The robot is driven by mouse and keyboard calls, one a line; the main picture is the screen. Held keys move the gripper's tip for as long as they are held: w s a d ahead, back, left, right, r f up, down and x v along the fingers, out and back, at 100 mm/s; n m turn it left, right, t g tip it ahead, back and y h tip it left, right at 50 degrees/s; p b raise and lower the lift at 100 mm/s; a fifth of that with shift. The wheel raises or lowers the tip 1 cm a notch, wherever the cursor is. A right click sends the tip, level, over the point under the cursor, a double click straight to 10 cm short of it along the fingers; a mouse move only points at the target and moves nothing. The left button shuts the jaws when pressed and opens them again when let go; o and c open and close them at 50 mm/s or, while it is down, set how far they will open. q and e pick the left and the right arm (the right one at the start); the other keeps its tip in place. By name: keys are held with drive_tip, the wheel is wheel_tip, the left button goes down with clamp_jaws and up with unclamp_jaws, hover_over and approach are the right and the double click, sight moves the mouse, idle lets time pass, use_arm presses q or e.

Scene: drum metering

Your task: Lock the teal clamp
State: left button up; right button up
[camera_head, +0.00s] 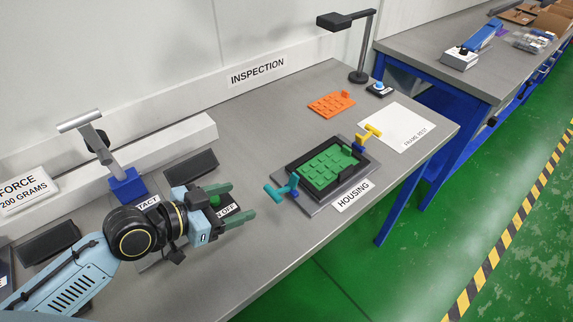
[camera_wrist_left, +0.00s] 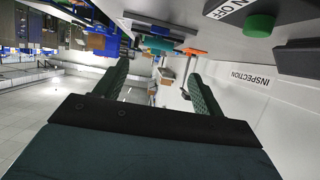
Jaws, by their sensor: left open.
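The teal clamp (camera_head: 282,189) sits at the left end of the dark housing (camera_head: 319,201) on the grey bench, its teal handle sticking out to the left. A green studded plate (camera_head: 326,166) lies inside the housing. A yellow clamp (camera_head: 368,135) stands at the housing's far right end. My left gripper (camera_head: 239,203) is open and empty, to the left of the teal clamp and apart from it. Its two green fingers also show in the left wrist view (camera_wrist_left: 155,90), with nothing between them. My right gripper is not in view.
A green button (camera_head: 214,200) is right by my left gripper; it also shows in the left wrist view (camera_wrist_left: 259,26). A blue-based stand (camera_head: 126,186) is behind my arm. An orange studded plate (camera_head: 331,103), a white sheet (camera_head: 397,127) and a lamp (camera_head: 358,76) are farther right.

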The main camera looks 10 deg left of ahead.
sight(273, 192)
use_arm(q)
drive_tip(key=x, duration=0.3)
drive_tip(key=shift+s+d, duration=0.15)
drive_tip(key=shift+d, duration=0.1)
drive_tip(key=x, duration=0.9)
drive_tip(key=shift+w+d+f+b, duration=0.1)
drive_tip(key=shift+w+b, duration=0.15)
drive_tip(key=shift+b, duration=0.15)
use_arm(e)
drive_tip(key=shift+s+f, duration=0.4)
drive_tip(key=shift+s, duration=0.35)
use_arm(q)
drive_tip(key=c, duration=1)
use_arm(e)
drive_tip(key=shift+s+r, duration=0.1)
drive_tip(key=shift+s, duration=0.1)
